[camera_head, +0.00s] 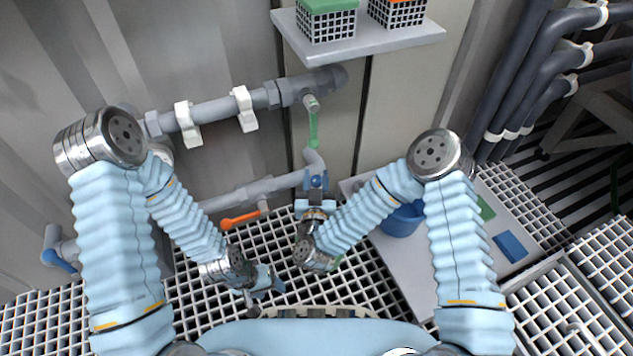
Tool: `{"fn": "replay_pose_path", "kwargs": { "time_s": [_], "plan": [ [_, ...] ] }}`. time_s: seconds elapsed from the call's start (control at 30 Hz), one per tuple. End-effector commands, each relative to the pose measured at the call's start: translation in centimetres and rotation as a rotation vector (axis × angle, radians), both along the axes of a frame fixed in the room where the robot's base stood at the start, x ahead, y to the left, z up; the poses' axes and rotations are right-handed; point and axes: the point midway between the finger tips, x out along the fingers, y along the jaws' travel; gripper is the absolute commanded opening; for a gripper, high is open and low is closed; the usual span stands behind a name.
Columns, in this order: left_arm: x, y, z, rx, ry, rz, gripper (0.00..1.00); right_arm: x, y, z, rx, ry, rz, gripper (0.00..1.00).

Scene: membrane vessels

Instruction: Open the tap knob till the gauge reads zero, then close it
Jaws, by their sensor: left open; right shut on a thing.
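The tap knob (317,182) is a small blue part at the lower end of a grey pipe bend, in the middle of the head view. My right gripper (315,198) reaches up to it from below and is shut on it; the jaws hide part of the knob. My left gripper (274,286) is open and empty, low over the grating, left of and below the tap. A round pale part (161,153) on the pipe, mostly hidden behind my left arm, may be the gauge; no reading can be made out.
An orange lever (240,220) sits on the lower pipe. A blue lever (60,262) is at the far left. A blue bucket (402,222) stands on a grey platform behind my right arm. A shelf (385,43) with crates hangs above. White grating (370,290) covers the floor.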

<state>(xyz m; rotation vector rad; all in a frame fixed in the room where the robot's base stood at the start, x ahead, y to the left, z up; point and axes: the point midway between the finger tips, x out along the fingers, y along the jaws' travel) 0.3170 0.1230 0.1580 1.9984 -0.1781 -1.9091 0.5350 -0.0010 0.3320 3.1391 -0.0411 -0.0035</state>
Motion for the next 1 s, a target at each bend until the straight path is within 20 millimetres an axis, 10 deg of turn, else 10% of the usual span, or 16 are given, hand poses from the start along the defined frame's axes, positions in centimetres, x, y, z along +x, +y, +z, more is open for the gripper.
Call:
{"fn": "replay_pose_path", "kwargs": {
  "time_s": [0.3, 1.0],
  "plan": [
    [0.2, 0.1, -4.0, 0.002, -0.007, 0.005, 0.55, 0.1, 0.3, -0.1, 0.005, -0.013, -0.279, 0.06],
    [0.2, 0.1, -4.4, 0.003, -0.010, 0.006, 0.55, 0.2, 0.0, 0.2, 0.005, -0.007, -0.577, 0.06]
  ]
}}
